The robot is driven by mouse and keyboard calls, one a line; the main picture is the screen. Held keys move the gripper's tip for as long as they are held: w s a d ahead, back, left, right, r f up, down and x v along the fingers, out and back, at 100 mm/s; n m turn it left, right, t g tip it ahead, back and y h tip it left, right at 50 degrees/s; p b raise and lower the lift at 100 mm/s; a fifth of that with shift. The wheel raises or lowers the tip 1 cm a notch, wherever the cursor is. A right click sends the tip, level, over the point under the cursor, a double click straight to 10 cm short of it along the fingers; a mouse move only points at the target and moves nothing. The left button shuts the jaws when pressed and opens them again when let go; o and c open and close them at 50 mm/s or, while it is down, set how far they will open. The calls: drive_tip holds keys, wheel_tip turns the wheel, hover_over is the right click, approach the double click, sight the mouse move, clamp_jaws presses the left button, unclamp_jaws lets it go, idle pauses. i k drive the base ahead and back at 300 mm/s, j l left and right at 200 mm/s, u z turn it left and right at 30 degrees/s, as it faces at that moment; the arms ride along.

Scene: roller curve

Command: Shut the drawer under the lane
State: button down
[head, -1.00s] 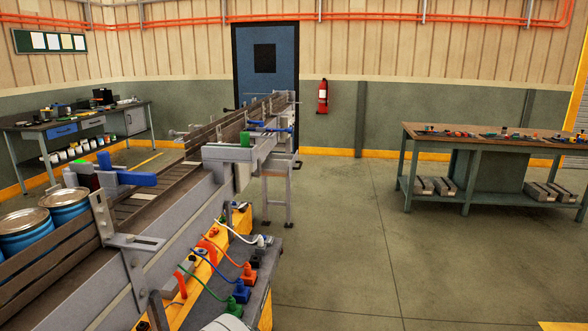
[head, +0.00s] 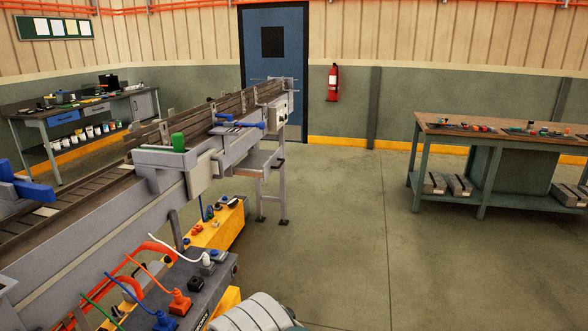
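The lane (head: 80,192) is a grey-sided conveyor with dark slats, running from the lower left towards the blue door. No drawer under it can be made out for certain. A grey flat piece (head: 258,160) juts out under its far part, above thin legs; I cannot tell if it is a drawer. Nearer, a dark panel with coloured plugs (head: 190,292) and a yellow housing (head: 215,232) sit low beside the lane. A rounded pale part at the bottom edge seems to be mine. My gripper's fingers do not show.
A green-legged workbench (head: 480,134) stands at the right, with grey blocks on its lower shelf. Another bench (head: 95,103) with a blue drawer front (head: 62,118) is at the back left. The floor (head: 340,230) between lane and right bench is clear.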

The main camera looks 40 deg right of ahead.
sight(260, 163)
drive_tip(key=i+l, duration=0.15)
drive_tip(key=l, duration=0.2)
drive_tip(key=i+l, duration=0.15)
drive_tip(key=l, duration=0.25)
drive_tip(key=i+l, duration=0.15)
drive_tip(key=l, duration=0.2)
drive_tip(key=i+l+z, duration=0.1)
drive_tip(key=l, duration=0.3)
drive_tip(key=i+l, duration=0.2)
drive_tip(key=l, duration=0.15)
drive_tip(key=i+l, duration=1.05)
drive_tip(key=i, duration=0.2)
drive_tip(key=k+l+z, duration=0.05)
drive_tip(key=l, duration=0.05)
